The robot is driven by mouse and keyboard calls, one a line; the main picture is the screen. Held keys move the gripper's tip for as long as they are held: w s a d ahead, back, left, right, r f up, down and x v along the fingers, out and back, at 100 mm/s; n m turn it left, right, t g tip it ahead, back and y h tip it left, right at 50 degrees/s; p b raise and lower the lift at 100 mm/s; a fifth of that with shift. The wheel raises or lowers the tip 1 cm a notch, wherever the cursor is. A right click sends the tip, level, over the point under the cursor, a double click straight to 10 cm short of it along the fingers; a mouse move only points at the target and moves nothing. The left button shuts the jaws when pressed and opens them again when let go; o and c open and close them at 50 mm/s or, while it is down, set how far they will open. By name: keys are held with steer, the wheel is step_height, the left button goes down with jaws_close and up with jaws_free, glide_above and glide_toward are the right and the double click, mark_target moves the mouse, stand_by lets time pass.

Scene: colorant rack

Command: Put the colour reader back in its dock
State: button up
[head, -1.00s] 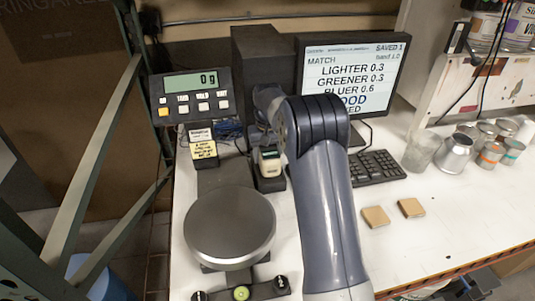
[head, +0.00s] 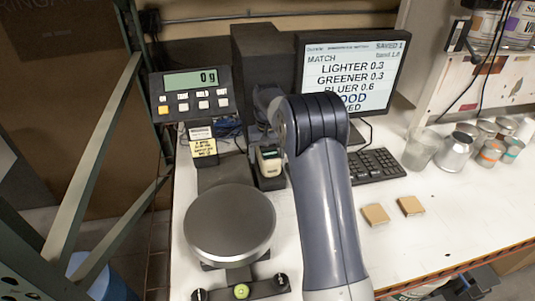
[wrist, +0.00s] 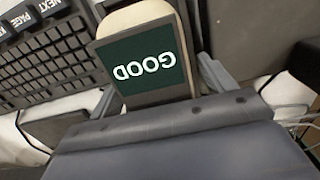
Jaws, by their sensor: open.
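The colour reader (head: 268,159) is a small pale handset with a dark screen. In the head view it sits upright in its black dock (head: 271,182), behind the scale's round pan. In the wrist view the reader (wrist: 142,62) shows GOOD on a dark green screen. My gripper (wrist: 163,88) is open, with one finger on each side of the reader; I cannot tell whether either finger touches it. In the head view my arm hides most of the gripper. The reader's lower end is hidden in the wrist view.
The scale pan (head: 229,227) stands in front of the dock, and the scale display (head: 193,95) reads 0 g. A keyboard (head: 375,168) and monitor (head: 350,75) are to the right. Two tan tiles (head: 376,214) lie on the white bench, with several cups and tins (head: 455,151) farther right.

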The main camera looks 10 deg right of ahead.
step_height(320, 180, up, 12)
steer(key=shift+r+b, duration=0.1)
steer(key=shift+b, duration=0.4)
step_height(320, 180, down, 13)
steer(key=shift+r+p, duration=0.1)
steer(key=shift+p, duration=0.3)
step_height(320, 180, up, 3)
steer(key=shift+f, duration=0.1)
steer(key=shift+r, duration=0.65)
steer(key=shift+f, duration=0.1)
